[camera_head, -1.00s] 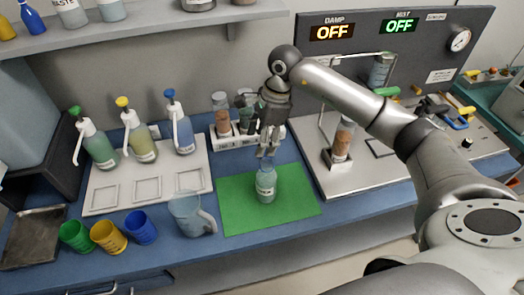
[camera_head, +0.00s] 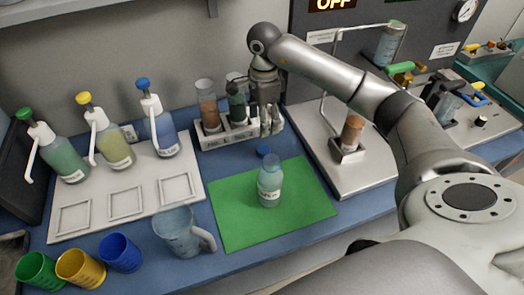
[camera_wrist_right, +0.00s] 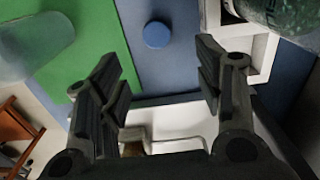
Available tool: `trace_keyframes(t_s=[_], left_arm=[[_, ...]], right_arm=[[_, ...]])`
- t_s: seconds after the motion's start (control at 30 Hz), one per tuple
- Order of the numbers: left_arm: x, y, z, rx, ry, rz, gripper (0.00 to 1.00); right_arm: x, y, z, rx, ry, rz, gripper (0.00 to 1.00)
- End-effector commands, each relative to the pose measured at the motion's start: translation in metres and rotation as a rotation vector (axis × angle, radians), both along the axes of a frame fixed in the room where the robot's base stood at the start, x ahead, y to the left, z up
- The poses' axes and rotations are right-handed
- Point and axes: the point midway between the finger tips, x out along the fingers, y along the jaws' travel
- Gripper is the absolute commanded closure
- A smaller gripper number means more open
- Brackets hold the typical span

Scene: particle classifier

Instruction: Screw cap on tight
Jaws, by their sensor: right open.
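A small round blue cap (camera_head: 263,150) lies on the blue table at the far edge of the green mat (camera_head: 235,225). It also shows near the top middle of the right wrist view (camera_wrist_right: 157,34). The translucent teal bottle (camera_head: 270,186) stands upright on the mat, its top uncapped; its blurred body shows at the left of the right wrist view (camera_wrist_right: 30,42). My right gripper (camera_head: 267,128) points down beyond the cap, at the right end of the tube rack. Its fingers (camera_wrist_right: 165,85) are apart and empty, with the cap ahead of them. My left gripper is out of view.
The white rack (camera_head: 215,140) with tubes stands close beside my right gripper. A metal plate with a brown tube (camera_head: 353,130) is to the right. A clear jug (camera_head: 182,238), coloured cups and pump bottles (camera_head: 108,143) are at the left.

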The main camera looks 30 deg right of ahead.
Motion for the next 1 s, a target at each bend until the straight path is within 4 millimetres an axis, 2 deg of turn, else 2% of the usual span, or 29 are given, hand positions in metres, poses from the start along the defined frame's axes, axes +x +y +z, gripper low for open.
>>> trace_keyframes(t_s=[0.17, 0.43, 0.57, 1.0], left_arm=[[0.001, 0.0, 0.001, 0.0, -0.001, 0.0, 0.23], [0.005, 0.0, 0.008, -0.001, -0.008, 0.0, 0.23], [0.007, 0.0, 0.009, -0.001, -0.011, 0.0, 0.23], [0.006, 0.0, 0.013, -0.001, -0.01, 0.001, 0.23]], right_arm=[[0.0, 0.0, -0.002, 0.001, 0.001, 0.0, 0.39], [-0.001, 0.001, -0.04, 0.003, 0.003, -0.001, 0.39], [-0.001, 0.001, -0.053, 0.001, 0.002, 0.0, 0.39], [-0.002, 0.0, -0.062, 0.002, 0.003, 0.0, 0.39]])
